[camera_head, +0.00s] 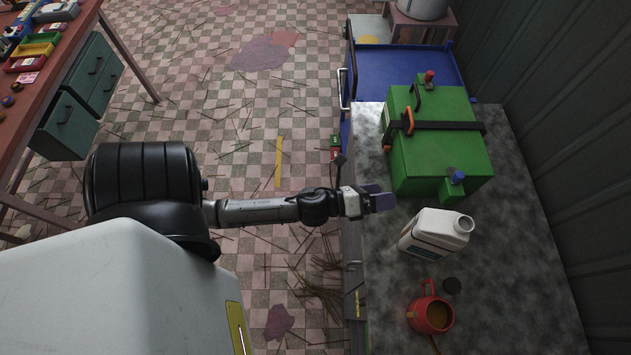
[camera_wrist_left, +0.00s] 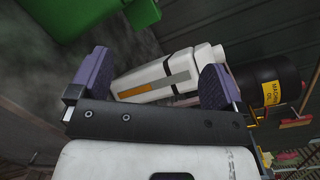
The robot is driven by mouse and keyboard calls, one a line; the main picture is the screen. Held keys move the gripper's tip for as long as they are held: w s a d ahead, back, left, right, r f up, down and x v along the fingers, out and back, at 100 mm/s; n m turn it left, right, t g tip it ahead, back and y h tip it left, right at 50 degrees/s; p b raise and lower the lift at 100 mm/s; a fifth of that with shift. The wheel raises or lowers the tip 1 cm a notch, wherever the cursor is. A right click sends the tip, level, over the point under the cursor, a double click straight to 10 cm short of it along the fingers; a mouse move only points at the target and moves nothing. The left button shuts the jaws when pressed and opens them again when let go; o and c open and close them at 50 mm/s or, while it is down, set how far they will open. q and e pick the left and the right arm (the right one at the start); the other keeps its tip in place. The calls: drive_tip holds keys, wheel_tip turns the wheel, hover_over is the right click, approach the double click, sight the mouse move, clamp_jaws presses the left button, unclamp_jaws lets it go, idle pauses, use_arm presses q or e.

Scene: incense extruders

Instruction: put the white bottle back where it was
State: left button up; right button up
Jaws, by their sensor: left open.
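The white bottle (camera_head: 433,232) stands on the grey speckled worktop, with its round mouth toward the right and a label on its side. My left gripper (camera_head: 380,199) is open and empty at the worktop's left side, up and left of the bottle and apart from it in the head view. In the left wrist view, the bottle (camera_wrist_left: 158,76) shows beyond the two purple fingers (camera_wrist_left: 155,65), and the right finger covers part of it. My right gripper is not in view.
A green box (camera_head: 435,160) with a black strap stands behind the bottle. The worktop (camera_head: 520,220) is bare to the right. A blue cart (camera_head: 410,68) stands beyond.

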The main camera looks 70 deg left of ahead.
use_arm(q)
drive_tip(key=s+d+f+n+g+y, duration=0.1)
drive_tip(key=s+d+f+n+g, duration=0.1)
drive_tip(key=s+n+g, duration=0.5)
drive_tip(key=s+d+f+n+g+y, duration=0.1)
drive_tip(key=s+d+f+n+g, duration=0.2)
drive_tip(key=n, duration=1.5)
drive_tip(key=s+g, duration=0.4)
drive_tip(key=s, duration=0.4)
drive_tip(key=shift+s+f, duration=0.15)
drive_tip(key=shift+f, duration=0.25)
